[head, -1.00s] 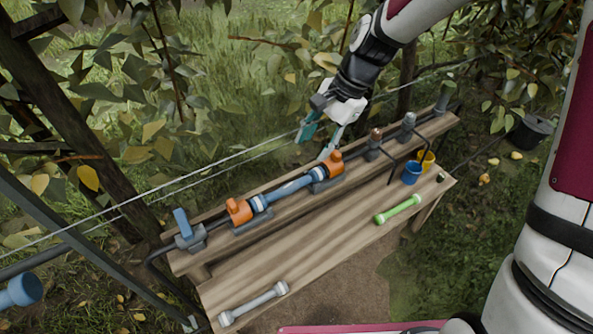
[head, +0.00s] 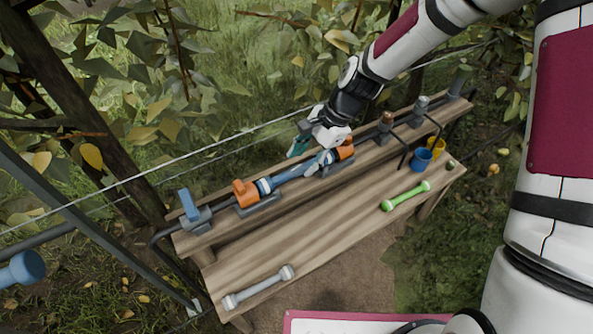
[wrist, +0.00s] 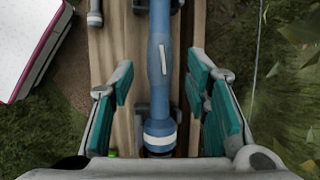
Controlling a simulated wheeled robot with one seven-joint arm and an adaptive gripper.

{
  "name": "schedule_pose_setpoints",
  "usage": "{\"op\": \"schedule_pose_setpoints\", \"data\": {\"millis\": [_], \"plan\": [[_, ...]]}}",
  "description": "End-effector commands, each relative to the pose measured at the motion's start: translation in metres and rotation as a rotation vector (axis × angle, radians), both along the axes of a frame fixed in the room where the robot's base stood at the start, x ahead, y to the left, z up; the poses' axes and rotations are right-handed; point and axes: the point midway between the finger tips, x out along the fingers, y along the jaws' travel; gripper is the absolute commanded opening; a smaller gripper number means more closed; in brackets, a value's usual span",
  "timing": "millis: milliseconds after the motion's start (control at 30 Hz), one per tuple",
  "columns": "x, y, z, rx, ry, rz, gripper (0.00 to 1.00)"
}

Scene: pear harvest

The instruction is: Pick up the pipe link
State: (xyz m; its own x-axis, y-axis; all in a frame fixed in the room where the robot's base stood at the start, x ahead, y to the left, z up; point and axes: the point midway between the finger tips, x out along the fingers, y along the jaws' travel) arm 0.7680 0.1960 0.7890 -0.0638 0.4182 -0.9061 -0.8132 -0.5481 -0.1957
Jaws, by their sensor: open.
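A blue pipe link (head: 287,177) with pale bands lies in the line on the bench's upper shelf, between two orange fittings (head: 245,193). My gripper (head: 306,157) is open just above the right part of this link. In the wrist view the blue link (wrist: 162,60) runs lengthwise between the open teal-padded fingers (wrist: 160,95), which appear apart from it. A grey link (head: 258,287) and a green link (head: 406,196) lie on the lower shelf. The right orange fitting (head: 346,150) is partly hidden behind my gripper.
A blue-handled valve (head: 190,208) stands at the line's left end. Blue (head: 421,160) and yellow (head: 437,147) cups stand at the right. A wire (head: 215,145) runs behind the bench. The middle of the lower shelf is clear.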

Motion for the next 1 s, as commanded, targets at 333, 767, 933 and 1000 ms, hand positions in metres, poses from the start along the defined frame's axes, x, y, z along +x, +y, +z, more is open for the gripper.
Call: {"op": "schedule_pose_setpoints", "data": {"millis": [333,767,933,1000], "plan": [[-0.004,0.018,-0.035,0.0,0.001,0.001,0.43],[-0.004,0.018,-0.035,-0.001,0.0,0.001,0.0],[-0.004,0.018,-0.035,0.0,0.001,0.001,0.0],[-0.004,0.018,-0.035,-0.001,0.0,0.001,0.0]]}}
